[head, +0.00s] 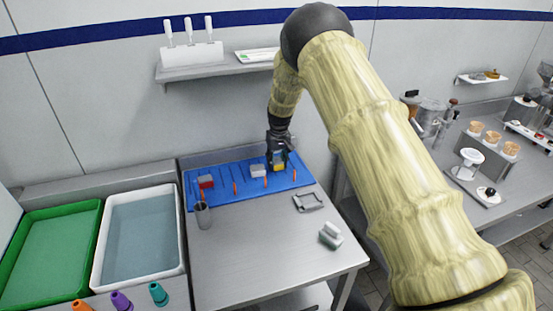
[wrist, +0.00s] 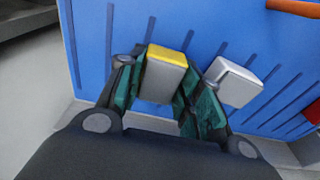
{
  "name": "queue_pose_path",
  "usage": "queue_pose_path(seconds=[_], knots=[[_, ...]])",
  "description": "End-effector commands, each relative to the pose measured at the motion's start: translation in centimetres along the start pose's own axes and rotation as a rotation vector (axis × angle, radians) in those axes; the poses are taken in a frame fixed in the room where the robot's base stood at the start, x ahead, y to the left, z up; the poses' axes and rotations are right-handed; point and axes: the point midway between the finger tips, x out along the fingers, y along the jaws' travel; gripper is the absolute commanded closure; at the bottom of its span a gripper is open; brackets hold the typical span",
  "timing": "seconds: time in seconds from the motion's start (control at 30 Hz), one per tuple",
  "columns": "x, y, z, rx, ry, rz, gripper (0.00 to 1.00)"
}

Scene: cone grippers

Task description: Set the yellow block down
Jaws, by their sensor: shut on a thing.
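The yellow block (wrist: 167,54) is between the teal fingers of my gripper (wrist: 160,88) in the wrist view. One of its sides is yellow and its upward face looks grey. In the head view my gripper (head: 278,158) is low over the right part of the blue board (head: 215,182), with a bit of the yellow block between the fingers. My gripper is shut on the block. I cannot tell whether the block's underside touches the board.
A grey-white block (head: 258,170) stands close left of my gripper; a red one (head: 206,182) is farther left. Several orange pegs (head: 235,188) line the board. A metal cup (head: 203,214), a flat metal piece (head: 309,201) and a green-white item (head: 331,235) are nearer. The counter's middle is clear.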

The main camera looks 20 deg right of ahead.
Motion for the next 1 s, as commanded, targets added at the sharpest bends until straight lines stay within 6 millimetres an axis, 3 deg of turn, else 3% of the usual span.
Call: queue_pose_path(seconds=[0.47,0.5,0.6,1.0], knots=[[0.58,0.02,-0.2,0.0,0.002,0.0,0.94],[0.55,0.02,-0.21,0.0,0.002,0.0,0.61],[0.53,0.01,-0.21,0.0,0.002,0.0,0.43],[0.07,0.01,-0.28,0.0,0.002,0.001,0.43]])
